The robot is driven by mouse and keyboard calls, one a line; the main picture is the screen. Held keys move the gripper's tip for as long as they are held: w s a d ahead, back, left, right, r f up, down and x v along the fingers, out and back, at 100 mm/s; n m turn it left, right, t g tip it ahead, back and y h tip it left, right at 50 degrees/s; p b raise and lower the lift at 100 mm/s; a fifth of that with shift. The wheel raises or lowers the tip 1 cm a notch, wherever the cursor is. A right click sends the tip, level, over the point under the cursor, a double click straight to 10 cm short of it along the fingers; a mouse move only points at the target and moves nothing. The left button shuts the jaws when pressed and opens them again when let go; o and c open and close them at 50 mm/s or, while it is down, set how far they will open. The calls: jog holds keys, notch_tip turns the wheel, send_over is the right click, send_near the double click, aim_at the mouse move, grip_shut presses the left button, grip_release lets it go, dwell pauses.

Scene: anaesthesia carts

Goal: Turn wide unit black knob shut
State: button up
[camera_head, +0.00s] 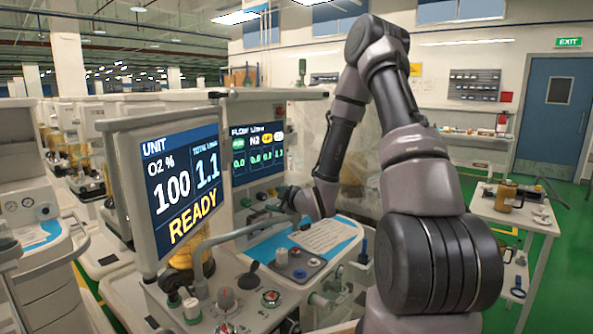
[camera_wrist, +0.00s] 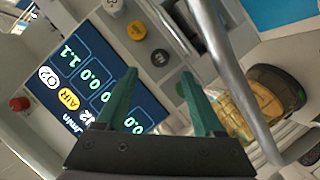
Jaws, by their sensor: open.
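The wide unit is an anaesthesia machine with a READY screen (camera_head: 180,185) and a flow screen (camera_head: 258,145) in the head view. In the wrist view a round black knob (camera_wrist: 160,57) sits on the pale panel beside the flow screen (camera_wrist: 85,75). My gripper (camera_wrist: 158,86) has two green fingers, spread apart with nothing between them. The black knob shows just beyond and between the fingertips, apart from them. In the head view my gripper (camera_head: 287,206) is in front of the knob row below the flow screen; I cannot pick out the black knob there.
A grey metal tube (camera_wrist: 222,70) and an amber canister (camera_wrist: 250,108) lie close to my right finger. A red knob (camera_wrist: 19,103) is far left. A side table (camera_head: 512,212) stands right, with green floor around it.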

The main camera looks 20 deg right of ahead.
jog(key=s+d+r+m+g+h, duration=0.1)
jog(key=s+d+r+m, duration=0.1)
jog(key=r, duration=0.3)
jog(key=s+d+r+m+g+h, duration=0.1)
jog(key=s+d+r+m+h, duration=0.1)
jog(key=r, duration=0.4)
jog(key=shift+s+d+m+g, duration=0.4)
jog(key=shift+s+d+m, duration=0.3)
jog(key=shift+m, duration=0.2)
jog(key=s+a+r+m+g, duration=0.1)
jog(key=s+r+m, duration=0.4)
jog(key=s, duration=0.8)
jog(key=s+a+r+m+g, duration=0.1)
jog(key=s+r+m+g, duration=0.2)
jog(key=s+r+m, duration=0.3)
jog(key=s+r, duration=0.4)
jog(key=s, duration=0.4)
jog(key=shift+y, duration=0.4)
